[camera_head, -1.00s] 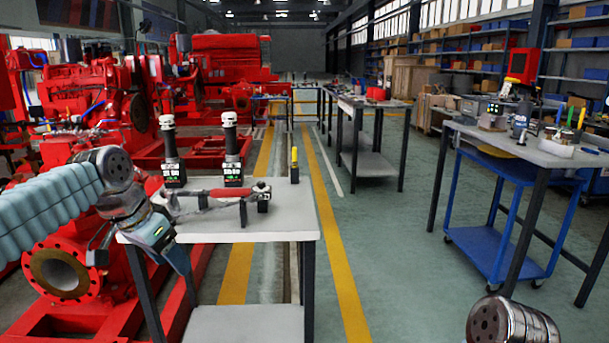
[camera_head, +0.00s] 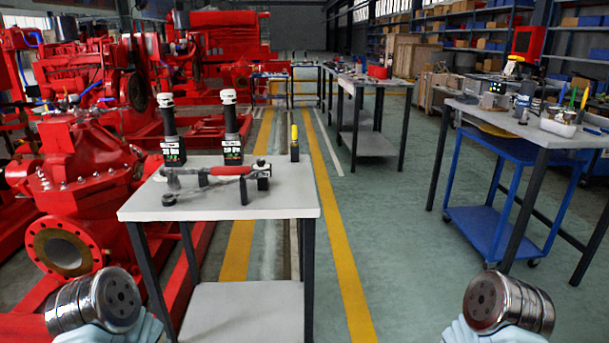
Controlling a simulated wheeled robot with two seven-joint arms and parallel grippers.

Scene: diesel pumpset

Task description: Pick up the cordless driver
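Two upright tools with black bodies, white tops and labelled block bases stand on the near light-grey table: the left tool (camera_head: 169,130) and the right tool (camera_head: 231,127). They may be cordless drivers, but I cannot tell for sure. Both stand upright and apart from each other, with nothing holding them. My two arms show only as metal wrist joints in the lower left and lower right corners. Both grippers are out of the picture, so their fingers cannot be seen. Both visible wrists are apart from the near table's tools.
On the near table (camera_head: 280,205), a red-handled wrench (camera_head: 230,171) rests on black supports, with a small yellow-topped item (camera_head: 294,143) behind it. A red pump (camera_head: 85,185) stands left. A blue cart (camera_head: 495,238) sits under the cluttered right table (camera_head: 480,117). The middle floor is clear.

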